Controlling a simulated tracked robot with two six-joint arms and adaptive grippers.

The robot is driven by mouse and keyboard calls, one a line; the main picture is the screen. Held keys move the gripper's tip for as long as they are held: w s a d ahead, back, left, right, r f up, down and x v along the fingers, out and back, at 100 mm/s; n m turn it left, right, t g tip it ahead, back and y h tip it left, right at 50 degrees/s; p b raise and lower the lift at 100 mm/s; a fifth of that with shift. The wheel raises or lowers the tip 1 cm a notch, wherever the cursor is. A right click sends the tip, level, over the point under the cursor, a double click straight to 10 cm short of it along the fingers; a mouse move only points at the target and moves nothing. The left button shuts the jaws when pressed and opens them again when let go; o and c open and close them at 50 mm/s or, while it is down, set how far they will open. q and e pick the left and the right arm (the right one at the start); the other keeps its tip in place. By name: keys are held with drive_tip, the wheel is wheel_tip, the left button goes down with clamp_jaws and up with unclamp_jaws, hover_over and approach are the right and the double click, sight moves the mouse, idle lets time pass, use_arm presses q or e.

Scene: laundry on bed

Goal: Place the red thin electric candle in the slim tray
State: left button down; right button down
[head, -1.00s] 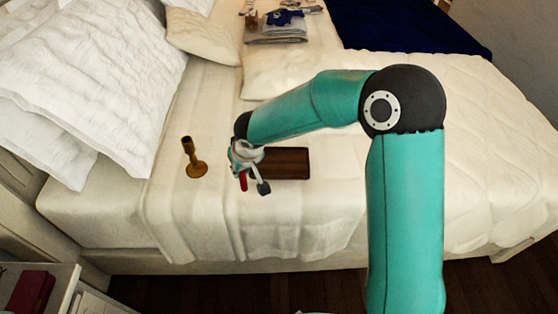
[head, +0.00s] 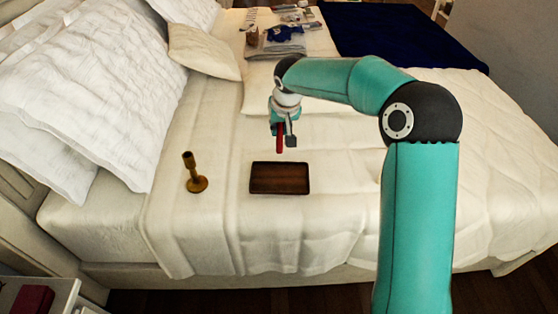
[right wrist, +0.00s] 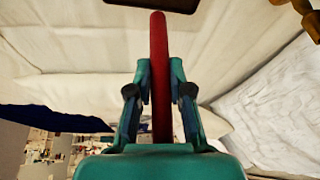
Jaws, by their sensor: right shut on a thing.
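The red thin candle (head: 280,138) is in my right gripper (head: 285,136), which is shut on it. In the head view the candle hangs roughly upright above the bed, just behind the tray's far edge. In the right wrist view the candle (right wrist: 159,75) runs lengthwise between the two fingers (right wrist: 160,95). The slim tray (head: 280,178) is a dark brown wooden rectangle lying empty on the bed. A dark edge of the tray (right wrist: 160,3) shows at the top of the right wrist view. My left gripper is not in view.
A brass candlestick (head: 194,175) stands upright on the bed left of the tray. White pillows (head: 90,90) lie at the left. A folded grey cloth (head: 275,45) and small items lie at the back, beside a dark blue blanket (head: 395,40). The sheet around the tray is clear.

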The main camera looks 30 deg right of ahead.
wheel_tip(320, 180, down, 12)
drive_tip(key=shift+r, duration=0.1)
idle(0.4)
drive_tip(key=shift+f+b, duration=0.2)
drive_tip(key=shift+b, duration=0.15)
drive_tip(key=c, duration=1.1)
unclamp_jaws()
drive_tip(key=shift+r, duration=0.1)
drive_tip(key=shift+o, duration=0.2)
drive_tip(key=shift+r, duration=0.1)
drive_tip(key=v, duration=1.2)
